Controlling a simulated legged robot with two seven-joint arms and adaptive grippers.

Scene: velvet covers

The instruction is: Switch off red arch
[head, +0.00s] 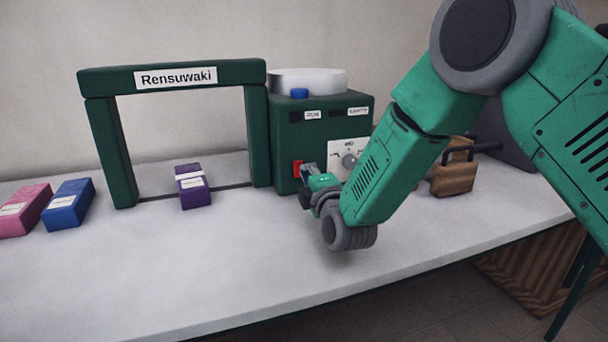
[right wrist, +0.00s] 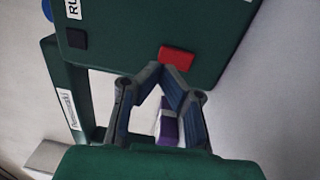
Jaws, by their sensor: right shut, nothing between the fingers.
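The arch (head: 172,76) is dark green, not red, with a "Rensuwaki" label, and stands upright at the left of the table. A green box (head: 325,128) joins its right side and carries a red switch (head: 298,170) low on its front. In the right wrist view the red switch (right wrist: 176,58) shows just beyond the fingertips. My right gripper (head: 306,184) is shut and empty, close in front of the red switch; the fingertips (right wrist: 165,76) meet near its lower edge. I cannot tell whether they touch it. My left gripper is out of view.
A purple block (head: 194,190) lies under the arch. A blue block (head: 68,204) and a pink block (head: 22,212) lie to its left. A dial plate (head: 348,152) is on the box front, partly behind my right arm. The front of the table (head: 180,275) is clear.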

